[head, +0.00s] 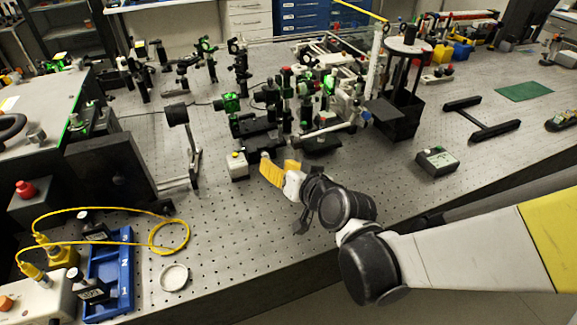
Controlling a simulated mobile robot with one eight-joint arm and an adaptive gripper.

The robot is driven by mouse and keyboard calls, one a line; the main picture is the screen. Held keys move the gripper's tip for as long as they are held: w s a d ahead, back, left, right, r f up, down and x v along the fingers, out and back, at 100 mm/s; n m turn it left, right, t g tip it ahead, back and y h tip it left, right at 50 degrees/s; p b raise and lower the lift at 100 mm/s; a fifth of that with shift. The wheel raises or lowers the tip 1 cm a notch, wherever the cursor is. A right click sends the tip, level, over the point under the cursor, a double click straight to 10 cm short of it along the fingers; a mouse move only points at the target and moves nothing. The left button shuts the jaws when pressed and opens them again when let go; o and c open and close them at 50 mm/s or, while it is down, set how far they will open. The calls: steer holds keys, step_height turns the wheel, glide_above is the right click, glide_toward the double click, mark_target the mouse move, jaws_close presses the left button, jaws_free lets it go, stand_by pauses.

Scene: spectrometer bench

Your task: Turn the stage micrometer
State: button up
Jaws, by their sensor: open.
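My gripper (279,165) is above the optical table (225,210), just in front of the central group of optics. Its yellow fingers point away from me and look spread apart, with nothing seen between them. A low black stage (322,144) lies just beyond the gripper and to its right. Another black block (256,131) stands behind the fingers. The stage micrometer is too small to pick out for certain among these parts. I cannot tell whether the fingers touch anything.
A small white box (238,167) stands left of the gripper. Green-lit posts and mounts (228,103) crowd the area beyond. A black box (397,120) stands to the right. A yellow cable (175,235) and blue tray (112,268) lie front left. The table's front is mostly clear.

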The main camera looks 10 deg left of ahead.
steer(key=v, duration=0.5)
steer(key=shift+s+d+r, duration=0.1)
steer(key=shift+s+d, duration=0.15)
steer(key=shift+s, duration=0.05)
steer(key=s+d+h, duration=0.1)
steer(key=d, duration=0.3)
steer(key=d+h, duration=0.1)
steer(key=d, duration=0.3)
steer(key=s+d+m+g+h, duration=0.1)
steer(key=d+h, duration=0.1)
steer(key=d, duration=0.3)
steer(key=shift+s+r, duration=0.25)
steer(key=shift+s, duration=0.05)
steer(key=s+d+m+g+h, duration=0.1)
steer(key=s+d+h, duration=0.1)
steer(key=s+d, duration=0.2)
steer(key=s+d+m+g+h, duration=0.1)
steer(key=s+d, duration=0.4)
steer(key=d, duration=0.5)
steer(key=shift+s+d+f+g+h, duration=0.2)
steer(key=shift+f+g+h, duration=0.1)
steer(key=shift+h, duration=0.6)
